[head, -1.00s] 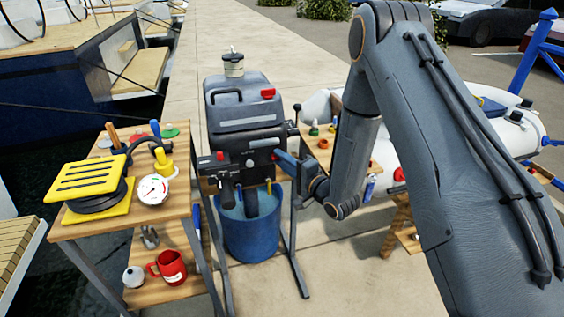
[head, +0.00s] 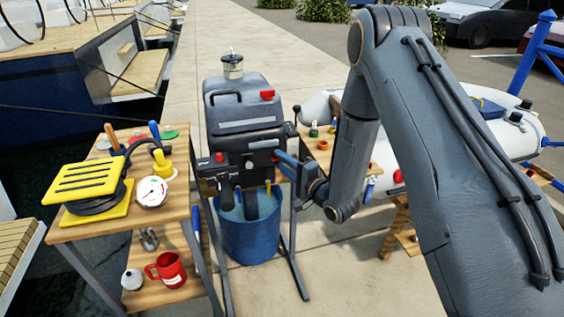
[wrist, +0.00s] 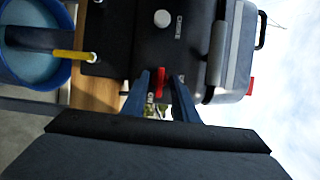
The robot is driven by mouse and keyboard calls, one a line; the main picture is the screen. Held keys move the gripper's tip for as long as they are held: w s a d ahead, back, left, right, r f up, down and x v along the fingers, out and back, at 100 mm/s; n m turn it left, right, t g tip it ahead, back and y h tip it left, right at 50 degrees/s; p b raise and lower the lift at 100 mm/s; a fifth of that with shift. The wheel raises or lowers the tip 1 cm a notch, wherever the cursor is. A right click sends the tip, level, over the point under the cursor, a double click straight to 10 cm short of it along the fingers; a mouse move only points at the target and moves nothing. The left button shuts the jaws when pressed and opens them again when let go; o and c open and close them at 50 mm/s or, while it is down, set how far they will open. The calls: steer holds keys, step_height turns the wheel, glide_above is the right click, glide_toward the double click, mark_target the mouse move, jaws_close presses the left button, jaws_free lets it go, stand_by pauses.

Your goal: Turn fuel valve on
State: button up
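The dark outboard motor (head: 243,115) stands upright on a stand, its lower end in a blue bucket (head: 252,235). In the wrist view a small red lever (wrist: 160,83) on the motor's front, likely the fuel valve, lies between my fingertips. A small pale label (wrist: 150,98) is beside it. My gripper (head: 276,157) reaches the motor's right side; in the wrist view its two blue fingers (wrist: 162,76) stand apart, one on each side of the lever. I see a gap, so no firm grip shows. In the head view the lever is mostly hidden by the fingers.
A yellow lever (wrist: 72,55) sticks out nearby on the motor. A wooden cart (head: 180,208) with a gauge (head: 152,191), yellow device (head: 85,180) and red mug (head: 168,268) stands left. An inflatable dinghy (head: 500,130) lies right. The bare pavement behind is clear.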

steer(key=b+v, duration=0.1)
steer(key=v, duration=0.7)
stand_by(0.4)
